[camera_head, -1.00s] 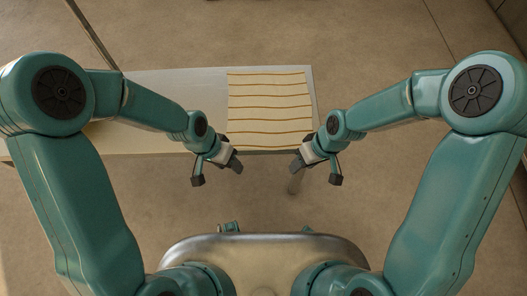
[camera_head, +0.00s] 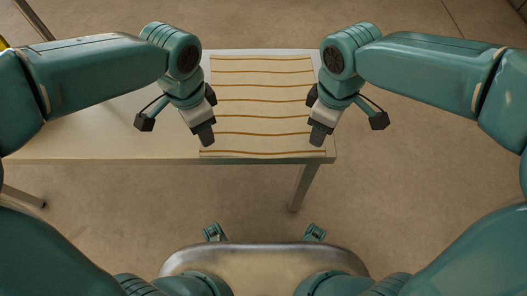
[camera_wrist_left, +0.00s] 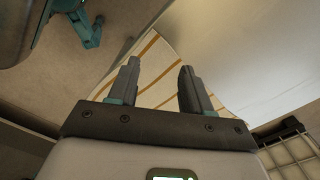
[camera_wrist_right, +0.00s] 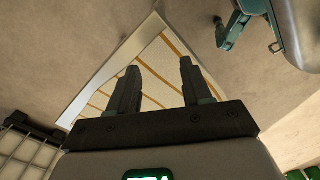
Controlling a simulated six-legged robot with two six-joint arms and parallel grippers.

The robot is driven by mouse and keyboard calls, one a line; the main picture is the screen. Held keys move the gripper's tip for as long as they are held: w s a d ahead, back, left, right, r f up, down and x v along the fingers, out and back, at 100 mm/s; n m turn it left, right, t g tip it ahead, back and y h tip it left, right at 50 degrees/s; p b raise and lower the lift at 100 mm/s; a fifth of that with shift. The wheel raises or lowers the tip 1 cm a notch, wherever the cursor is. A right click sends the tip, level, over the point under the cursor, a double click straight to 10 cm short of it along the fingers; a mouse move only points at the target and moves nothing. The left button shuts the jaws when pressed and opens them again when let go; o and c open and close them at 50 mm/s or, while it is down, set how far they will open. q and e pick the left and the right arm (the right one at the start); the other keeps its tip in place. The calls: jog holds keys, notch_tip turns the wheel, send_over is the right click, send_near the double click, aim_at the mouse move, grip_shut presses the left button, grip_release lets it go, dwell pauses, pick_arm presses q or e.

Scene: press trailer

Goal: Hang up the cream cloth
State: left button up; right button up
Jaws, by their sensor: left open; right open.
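The cream cloth (camera_head: 262,105) with several orange-brown stripes lies flat on the right end of the pale table (camera_head: 100,140). Its near edge lies along the table's front edge. My left gripper (camera_head: 206,138) is over the cloth's near left corner, and my right gripper (camera_head: 320,138) is over its near right corner. In the left wrist view the open fingers (camera_wrist_left: 158,85) stand either side of a striped part of the cloth (camera_wrist_left: 152,62). In the right wrist view the open fingers (camera_wrist_right: 157,85) also have the cloth (camera_wrist_right: 165,62) beyond them. Both grippers are empty.
A table leg (camera_head: 302,187) stands below the near right corner. The floor (camera_head: 430,180) right of the table is clear. A white caged container (camera_wrist_right: 28,150) shows at the left of the right wrist view. No hanging place is clearly visible.

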pick_arm(q)
jog(key=f, duration=0.3)
jog(key=shift+s+f, duration=0.2)
jog(key=shift+f, duration=0.2)
pick_arm(e)
notch_tip(320, 180, down, 4)
jog(key=shift+s+r, duration=0.1)
jog(key=shift+s, duration=0.05)
pick_arm(q)
jog(key=shift+f, duration=0.35)
pick_arm(e)
jog(key=shift+f, duration=0.35)
pick_arm(q)
jog(key=shift+f+b, duration=0.25)
jog(key=shift+b, duration=0.05)
pick_arm(e)
jog(key=shift+f, duration=0.3)
jog(key=shift+r, duration=0.1)
pick_arm(q)
jog(key=shift+c, duration=0.3)
pick_arm(e)
jog(key=shift+c, duration=0.3)
pick_arm(q)
grip_shut()
pick_arm(e)
grip_shut()
jog(key=shift+d, duration=0.1)
